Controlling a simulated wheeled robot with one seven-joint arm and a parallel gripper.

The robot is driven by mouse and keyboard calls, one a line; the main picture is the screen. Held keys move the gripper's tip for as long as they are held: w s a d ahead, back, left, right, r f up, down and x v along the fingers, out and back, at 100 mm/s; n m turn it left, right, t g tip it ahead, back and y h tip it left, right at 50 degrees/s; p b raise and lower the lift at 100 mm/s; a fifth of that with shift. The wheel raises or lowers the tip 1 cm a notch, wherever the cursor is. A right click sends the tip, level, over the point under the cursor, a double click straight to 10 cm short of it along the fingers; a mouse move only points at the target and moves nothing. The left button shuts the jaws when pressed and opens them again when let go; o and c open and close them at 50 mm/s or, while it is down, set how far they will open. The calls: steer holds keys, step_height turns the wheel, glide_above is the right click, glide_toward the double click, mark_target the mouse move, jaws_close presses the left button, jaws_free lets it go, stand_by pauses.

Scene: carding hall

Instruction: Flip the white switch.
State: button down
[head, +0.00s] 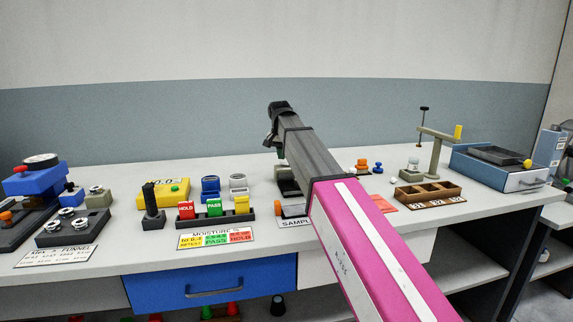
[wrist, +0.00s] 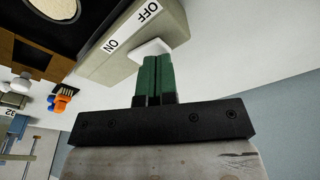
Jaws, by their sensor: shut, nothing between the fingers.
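The white switch (wrist: 150,49) shows in the wrist view as a pale paddle on the side of a grey-beige box (wrist: 165,20). A label (wrist: 130,28) on the box reads ON and OFF. My gripper (wrist: 156,58) is shut, its green fingers together and empty. The fingertips are right at the near edge of the switch; I cannot tell whether they touch it. In the head view my arm covers the middle of the bench, and I cannot make out the switch there.
On the bench, red, green and yellow blocks (head: 213,208) stand left of my arm. A wooden compartment tray (head: 428,198) and a blue box (head: 495,170) stand to the right. In the wrist view, orange pieces (wrist: 62,100) lie at left.

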mark_target(282, 163)
steer(key=shift+f, duration=0.9)
stand_by(0.5)
steer(key=shift+r, duration=3.5)
steer(key=shift+s, duration=0.1)
